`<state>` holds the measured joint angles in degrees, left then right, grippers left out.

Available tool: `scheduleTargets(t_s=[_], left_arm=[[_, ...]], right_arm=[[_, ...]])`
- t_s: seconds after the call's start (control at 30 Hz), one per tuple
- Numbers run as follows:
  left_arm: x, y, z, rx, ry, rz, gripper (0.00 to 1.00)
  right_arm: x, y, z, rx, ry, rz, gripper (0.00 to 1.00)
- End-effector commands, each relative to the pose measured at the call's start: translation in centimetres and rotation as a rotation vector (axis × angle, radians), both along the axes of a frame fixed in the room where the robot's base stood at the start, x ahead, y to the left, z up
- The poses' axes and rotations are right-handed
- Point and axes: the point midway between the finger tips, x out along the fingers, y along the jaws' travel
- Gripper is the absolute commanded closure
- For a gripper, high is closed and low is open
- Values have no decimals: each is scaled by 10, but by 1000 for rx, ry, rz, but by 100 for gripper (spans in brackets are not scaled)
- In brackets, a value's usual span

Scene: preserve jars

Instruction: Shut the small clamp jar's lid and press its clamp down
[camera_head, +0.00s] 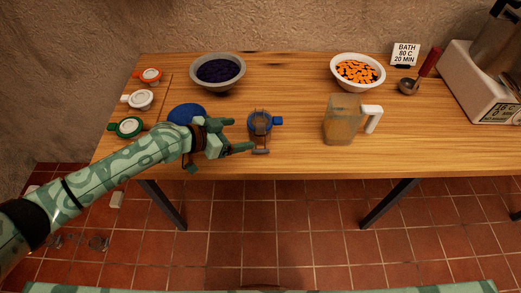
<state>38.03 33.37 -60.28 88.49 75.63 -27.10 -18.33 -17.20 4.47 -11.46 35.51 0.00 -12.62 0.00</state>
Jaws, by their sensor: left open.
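The small clamp jar (261,124) stands near the front edge of the table, left of the middle. It is glass with a blue rim and a blue tab on its right. Its wire clamp hangs out toward the front edge. At this size I cannot tell exactly how the lid sits. My left gripper (240,134) is open, just left of the jar, with its fingers pointing right at it. A small gap seems to remain, though contact at the clamp is hard to judge. My right gripper is not in view.
A blue round thing (185,112) is partly behind my left arm. Bowls of dark fruit (218,88) and orange pieces (341,86) stand behind. A jug (343,120) stands right of the jar, with clear table between.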

Motion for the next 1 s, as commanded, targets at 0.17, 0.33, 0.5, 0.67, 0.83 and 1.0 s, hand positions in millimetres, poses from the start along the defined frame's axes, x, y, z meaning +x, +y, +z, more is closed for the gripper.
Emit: scheduleTargets(t_s=[0.17,0.33,0.5,0.67,0.83,1.0], left_arm=[[15,-24,-19,-3,2,0,20],[28,-42,-33,-1,2,-2,20],[36,-53,-39,1,2,-1,20],[38,-57,-41,4,2,-1,20],[38,-57,-41,6,3,-2,20],[38,-57,-42,8,4,-2,38]], right_arm=[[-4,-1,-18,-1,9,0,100],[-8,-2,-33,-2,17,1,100],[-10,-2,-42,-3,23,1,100],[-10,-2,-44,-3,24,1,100],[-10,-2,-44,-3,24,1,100],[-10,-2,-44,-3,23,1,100]])
